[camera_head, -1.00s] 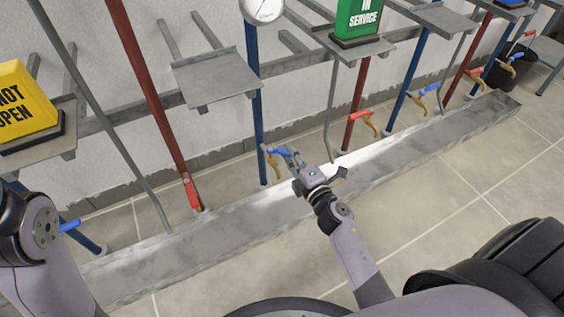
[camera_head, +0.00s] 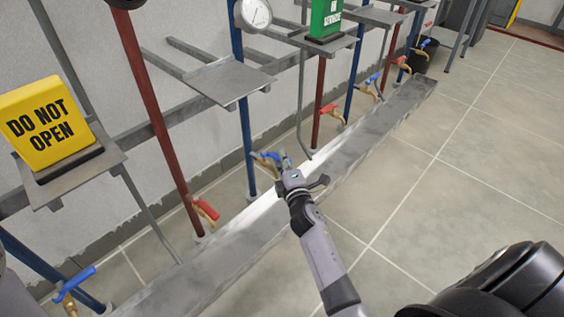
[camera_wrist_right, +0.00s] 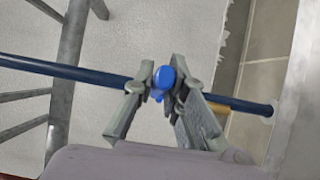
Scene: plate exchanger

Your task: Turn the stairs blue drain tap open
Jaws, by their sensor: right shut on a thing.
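A tap with a blue handle (camera_head: 266,155) and brass body sits low on a blue pipe (camera_head: 244,120) below a round gauge (camera_head: 253,14). My right gripper (camera_head: 280,162) reaches it from the front. In the right wrist view, the fingers of my right gripper (camera_wrist_right: 163,84) are shut on the blue handle (camera_wrist_right: 164,75), which shows end-on between the fingertips. The blue pipe (camera_wrist_right: 60,70) runs behind the fingers, which hide much of the tap body. My left gripper is out of view. No label naming this tap is readable.
A yellow "DO NOT OPEN" sign (camera_head: 46,120) stands on a shelf at left, and a green sign (camera_head: 326,18) stands further back. Other taps, red (camera_head: 207,208) and blue (camera_head: 75,284), line the wall. A low metal channel (camera_head: 225,250) runs beneath; the floor at right is clear.

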